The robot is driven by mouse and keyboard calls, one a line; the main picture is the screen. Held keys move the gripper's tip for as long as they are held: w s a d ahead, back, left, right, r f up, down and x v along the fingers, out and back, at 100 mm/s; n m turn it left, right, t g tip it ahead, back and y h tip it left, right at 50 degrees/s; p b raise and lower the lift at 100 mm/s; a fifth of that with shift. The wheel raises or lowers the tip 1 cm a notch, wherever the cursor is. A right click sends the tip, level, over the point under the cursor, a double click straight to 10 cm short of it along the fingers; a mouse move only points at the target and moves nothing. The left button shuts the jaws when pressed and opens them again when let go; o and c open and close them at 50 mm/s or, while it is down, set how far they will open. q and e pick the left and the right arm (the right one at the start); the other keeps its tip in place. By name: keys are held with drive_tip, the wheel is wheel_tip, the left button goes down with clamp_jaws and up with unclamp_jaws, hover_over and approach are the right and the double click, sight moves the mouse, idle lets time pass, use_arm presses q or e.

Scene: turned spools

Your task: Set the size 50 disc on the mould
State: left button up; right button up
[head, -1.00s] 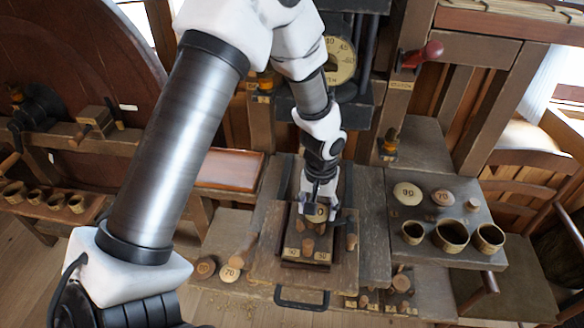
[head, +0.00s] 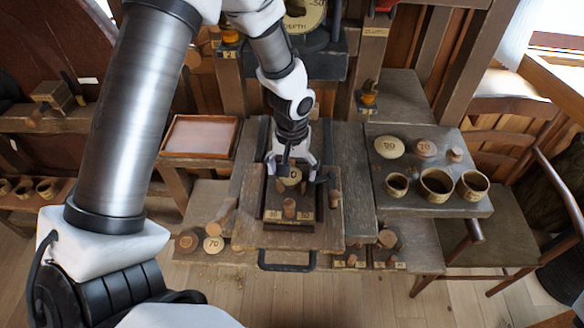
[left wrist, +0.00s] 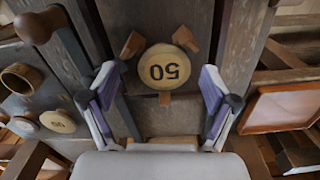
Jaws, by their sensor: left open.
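The pale round disc marked 50 (left wrist: 165,67) lies flat among three wooden pegs on the dark mould board, and it also shows in the head view (head: 292,178). My left gripper (head: 292,170) is directly over it, pointing down. In the left wrist view the left gripper's fingers (left wrist: 158,92) are spread wide, one on each side of the disc, with gaps between; they do not grip it. The mould board (head: 248,215) has a small front block with number labels. My right gripper is in neither view.
A side shelf (head: 455,208) on the right holds a disc marked 90 (head: 388,147), a disc marked 70 (head: 426,148) and several cups. A reddish tray (head: 200,136) stands at the left. A disc marked 70 (head: 213,244) lies at the lower left. A handle (head: 286,267) juts out at the front.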

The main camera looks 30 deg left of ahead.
sight(292, 176)
use_arm(q)
wheel_tip(292, 176, up, 12)
drive_tip(key=b, duration=0.2)
drive_tip(key=shift+a, duration=0.15)
idle(0.7)
